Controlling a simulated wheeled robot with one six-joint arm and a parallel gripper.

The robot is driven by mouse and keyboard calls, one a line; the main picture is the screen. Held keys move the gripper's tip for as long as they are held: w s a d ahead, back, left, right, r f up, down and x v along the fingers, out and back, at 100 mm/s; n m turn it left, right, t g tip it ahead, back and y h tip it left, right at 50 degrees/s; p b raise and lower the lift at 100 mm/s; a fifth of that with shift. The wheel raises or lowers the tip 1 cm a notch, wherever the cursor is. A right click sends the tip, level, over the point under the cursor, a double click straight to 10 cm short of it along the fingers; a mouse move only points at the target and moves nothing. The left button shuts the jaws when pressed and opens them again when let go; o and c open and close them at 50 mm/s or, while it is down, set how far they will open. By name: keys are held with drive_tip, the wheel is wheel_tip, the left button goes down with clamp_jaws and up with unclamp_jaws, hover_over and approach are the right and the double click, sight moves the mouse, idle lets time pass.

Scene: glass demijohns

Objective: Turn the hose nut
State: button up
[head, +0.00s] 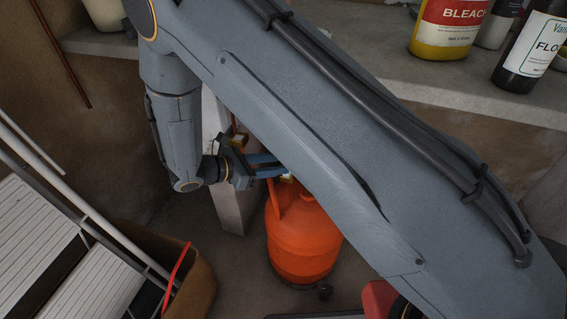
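An orange gas cylinder (300,245) stands upright on the floor below my arm, its right side and part of its top hidden by my large arm link. My gripper (272,165) is just above the cylinder's top left, pointing right, with bluish fingers. Its fingertips run behind the arm link, so their gap and anything between them do not show clearly. A small pale bit shows near the fingertips, too small to name. I cannot make out the hose nut.
A concrete shelf (390,70) at the back holds a bleach bottle (447,28) and a dark bottle (530,45). A cardboard box (195,285) with a red curved piece (178,270), white slatted panels (45,245) and poles are at lower left. A red object (378,298) is at lower right.

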drive_tip(key=shift+x, duration=1.65)
drive_tip(key=c, duration=0.8)
drive_tip(key=shift+w+m+g, duration=0.1)
drive_tip(key=shift+m+g, duration=0.2)
drive_tip(key=shift+w+a+m+g+h+b, duration=0.1)
drive_tip(key=shift+w+m+g+h+b, duration=0.15)
drive_tip(key=shift+m+g+b, duration=0.8)
drive_tip(key=shift+w+m+g+h+b, duration=0.2)
drive_tip(key=shift+m+g+b, duration=0.4)
drive_tip(key=shift+m+g, duration=0.8)
drive_tip(key=shift+w+a+m+g+h+b, duration=0.15)
drive_tip(key=shift+w+m+g+b, duration=0.15)
drive_tip(key=shift+m+g+b, duration=0.9)
drive_tip(key=shift+d+g+p, duration=0.1)
drive_tip(key=shift+g+p, duration=0.2)
drive_tip(key=shift+g, duration=0.25)
